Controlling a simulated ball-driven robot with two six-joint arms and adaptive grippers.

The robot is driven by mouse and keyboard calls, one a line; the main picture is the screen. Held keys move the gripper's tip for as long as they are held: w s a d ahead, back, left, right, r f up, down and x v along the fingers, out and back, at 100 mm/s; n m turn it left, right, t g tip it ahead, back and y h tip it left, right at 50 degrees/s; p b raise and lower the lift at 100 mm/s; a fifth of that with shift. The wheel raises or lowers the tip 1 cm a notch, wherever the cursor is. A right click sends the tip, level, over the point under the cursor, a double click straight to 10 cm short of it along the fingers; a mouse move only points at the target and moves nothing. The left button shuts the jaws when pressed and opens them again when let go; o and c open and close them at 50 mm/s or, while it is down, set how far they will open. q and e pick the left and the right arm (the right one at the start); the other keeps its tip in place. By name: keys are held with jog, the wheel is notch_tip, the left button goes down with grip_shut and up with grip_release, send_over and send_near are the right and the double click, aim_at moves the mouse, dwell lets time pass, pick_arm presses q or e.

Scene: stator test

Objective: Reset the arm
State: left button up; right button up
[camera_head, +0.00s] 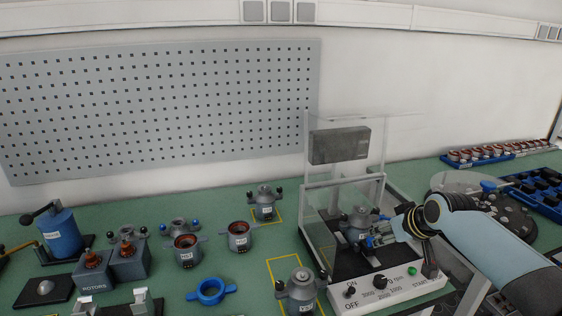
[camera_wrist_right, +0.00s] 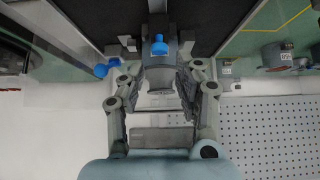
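My right gripper (camera_head: 378,238) reaches in from the right to the test station (camera_head: 318,222), a white base with a clear cover. It is at a grey stator housing (camera_head: 358,222) with blue-tipped parts that stands in the station. In the right wrist view the fingers of the gripper (camera_wrist_right: 159,85) are spread on both sides of the grey housing (camera_wrist_right: 155,77) with its blue knob. Small gaps seem to show between the fingers and the housing. My left gripper is not in view.
Several stator housings stand on the green table, among them one in a yellow square (camera_head: 264,204) and one at the front (camera_head: 301,290). A blue ring (camera_head: 211,291) lies left of it. A rotor block (camera_head: 128,262) and blue press (camera_head: 62,237) stand at the left. Blue trays (camera_head: 540,190) are at the right.

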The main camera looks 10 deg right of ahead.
jog(key=shift+g, duration=0.4)
jog(key=s+a, duration=0.1)
jog(key=s, duration=0.2)
jog(key=s+a+f, duration=0.1)
jog(key=shift+s+a, duration=0.35)
jog(key=s+a+r+g+h, duration=0.1)
jog(key=s+a+r+g, duration=0.3)
jog(key=s, duration=1.1)
jog(key=s+a+r+t, duration=0.15)
jog(key=s+r, duration=0.45)
jog(key=s, duration=0.9)
notch_tip(320, 180, down, 36)
jog(key=s+d+g+b, duration=0.2)
jog(key=g+b, duration=0.1)
jog(key=b, duration=0.7)
jog(key=s+f+b, duration=0.4)
jog(key=s+f, duration=0.5)
jog(key=f, duration=0.3)
jog(key=s+d+f+b, duration=0.1)
jog(key=s+f+b, duration=0.3)
jog(key=s+f, duration=0.6)
notch_tip(320, 180, down, 2)
jog(key=shift+f+m+g, duration=0.25)
jog(key=shift+m+g, duration=0.05)
jog(key=shift+g, duration=0.05)
